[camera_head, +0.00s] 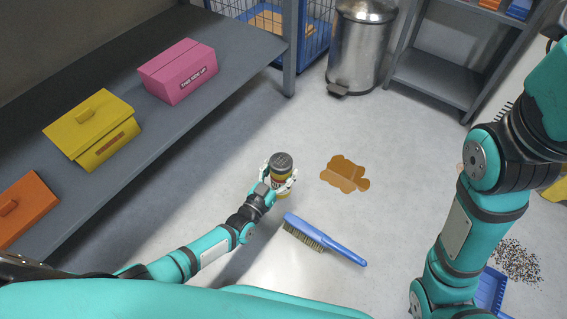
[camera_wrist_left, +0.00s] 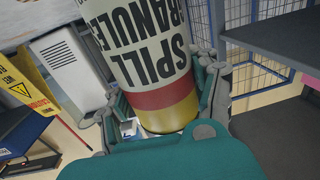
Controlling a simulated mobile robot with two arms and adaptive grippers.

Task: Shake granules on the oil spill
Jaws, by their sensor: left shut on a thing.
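The spill granules container (camera_head: 281,171) has a grey lid and a red and yellow band. My left gripper (camera_head: 279,184) is shut around it and holds it with the lid up, seen from above in the head view. In the left wrist view, the container's label (camera_wrist_left: 145,50) reads "SPILL GRANULES" between the fingers of my left gripper (camera_wrist_left: 165,112). The oil spill (camera_head: 345,174) is a brown, irregular patch on the floor, just right of the container and apart from it. My right arm shows at the right, but its gripper is not in view.
A blue brush (camera_head: 325,240) lies on the floor in front of the spill. Scattered granules (camera_head: 517,262) and a blue dustpan (camera_head: 491,291) are at lower right. A metal bin (camera_head: 360,48) stands behind. A shelf (camera_head: 215,75) with coloured boxes lines the left.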

